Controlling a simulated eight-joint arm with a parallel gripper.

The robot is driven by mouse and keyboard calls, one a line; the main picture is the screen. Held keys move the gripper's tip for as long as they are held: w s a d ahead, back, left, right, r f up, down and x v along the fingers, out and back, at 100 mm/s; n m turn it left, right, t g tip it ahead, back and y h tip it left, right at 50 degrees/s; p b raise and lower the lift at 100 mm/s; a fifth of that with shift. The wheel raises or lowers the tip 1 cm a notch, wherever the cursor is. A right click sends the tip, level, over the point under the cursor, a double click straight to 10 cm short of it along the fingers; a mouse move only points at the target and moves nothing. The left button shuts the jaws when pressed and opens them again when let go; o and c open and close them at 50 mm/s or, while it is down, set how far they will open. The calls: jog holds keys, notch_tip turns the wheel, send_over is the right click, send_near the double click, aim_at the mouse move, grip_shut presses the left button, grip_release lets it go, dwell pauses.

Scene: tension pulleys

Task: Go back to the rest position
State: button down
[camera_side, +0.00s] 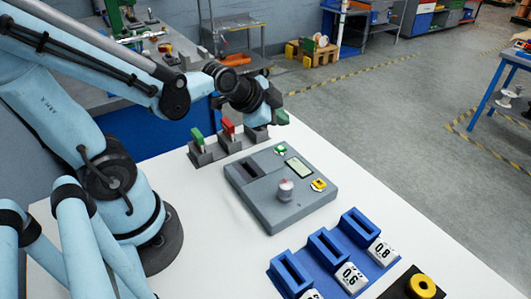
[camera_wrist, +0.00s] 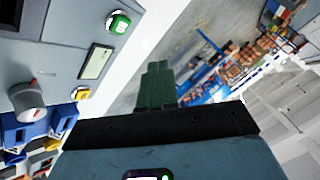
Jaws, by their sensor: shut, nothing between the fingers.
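My gripper (camera_side: 281,117) is at the back edge of the white table (camera_side: 385,208), above and behind the grey device. Its green fingers (camera_wrist: 156,86) are together with nothing between them in the wrist view. The grey device (camera_side: 256,200) has a green button (camera_side: 280,149), a display (camera_side: 299,169), a yellow button (camera_side: 319,185) and an upright grey cylinder (camera_side: 285,190). The device also shows at the left of the wrist view (camera_wrist: 60,25), with the cylinder (camera_wrist: 28,103) on it.
Blue slotted holders (camera_side: 325,243) with number labels stand at the front right. A yellow ring (camera_side: 421,286) sits on a black block. Red-topped (camera_side: 228,127) and green-topped (camera_side: 197,138) pieces stand in grey holders near my gripper.

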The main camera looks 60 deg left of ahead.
dwell(0.4)
jog(key=s+d+r+n+g+h, duration=0.1)
jog(key=s+d+r+n+g, duration=0.1)
jog(key=s+d+n, duration=0.2)
jog(key=shift+s+d+r+n, duration=0.3)
jog(key=shift+s+n, duration=1)
jog(key=shift+n, duration=0.6)
